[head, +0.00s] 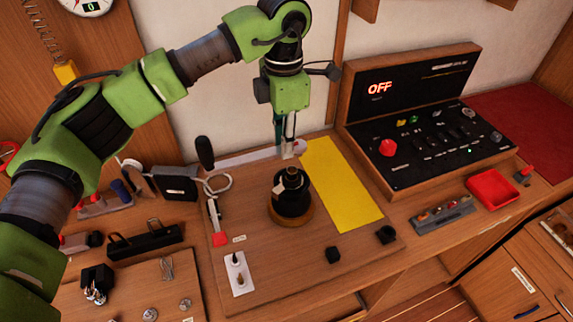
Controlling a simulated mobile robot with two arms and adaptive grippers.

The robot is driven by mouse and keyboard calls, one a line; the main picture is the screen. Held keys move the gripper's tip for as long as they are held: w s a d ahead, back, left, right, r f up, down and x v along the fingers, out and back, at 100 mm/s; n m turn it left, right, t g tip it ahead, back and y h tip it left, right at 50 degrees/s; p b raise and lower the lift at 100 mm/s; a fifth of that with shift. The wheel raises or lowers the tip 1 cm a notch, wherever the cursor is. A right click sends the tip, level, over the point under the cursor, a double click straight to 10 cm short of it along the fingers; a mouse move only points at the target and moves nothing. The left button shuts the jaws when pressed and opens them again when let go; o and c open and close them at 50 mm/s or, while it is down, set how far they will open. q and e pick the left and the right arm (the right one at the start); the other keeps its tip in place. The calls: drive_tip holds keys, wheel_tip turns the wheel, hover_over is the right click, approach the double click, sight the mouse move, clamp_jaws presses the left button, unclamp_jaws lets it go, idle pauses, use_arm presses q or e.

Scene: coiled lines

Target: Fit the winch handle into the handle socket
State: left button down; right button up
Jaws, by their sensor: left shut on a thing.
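My left gripper (287,150) points down over the winch and is shut on the winch handle. The handle's pale arm (248,157) runs left from the gripper, and a black grip (205,152) stands up at its far left end. The black winch (292,198) sits upright on a round wooden base, just below the gripper. The handle socket appears to be in the winch's top (291,174); its opening is too small to make out. I cannot tell whether the handle touches the winch. My right gripper is out of view.
A yellow mat (340,185) lies right of the winch. A black control panel (430,140) reading OFF stands behind a red tray (492,189). A red-tipped lever (217,225) and a white plate (239,274) are at left.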

sight(277, 147)
use_arm(q)
drive_tip(key=shift+a+r, duration=0.45)
drive_tip(key=shift+r, duration=0.05)
drive_tip(key=shift+a+r, duration=0.15)
drive_tip(key=shift+a, duration=0.15)
drive_tip(key=shift+w, duration=0.1)
drive_tip(key=shift+d+f+b, duration=0.15)
drive_tip(key=shift+f+b, duration=0.25)
drive_tip(key=shift+f, duration=0.45)
wheel_tip(277, 147, down, 3)
drive_tip(key=shift+f+b, duration=0.15)
drive_tip(key=shift+b, duration=0.8)
drive_tip(key=shift+f+b, duration=0.35)
drive_tip(key=shift+f, duration=0.1)
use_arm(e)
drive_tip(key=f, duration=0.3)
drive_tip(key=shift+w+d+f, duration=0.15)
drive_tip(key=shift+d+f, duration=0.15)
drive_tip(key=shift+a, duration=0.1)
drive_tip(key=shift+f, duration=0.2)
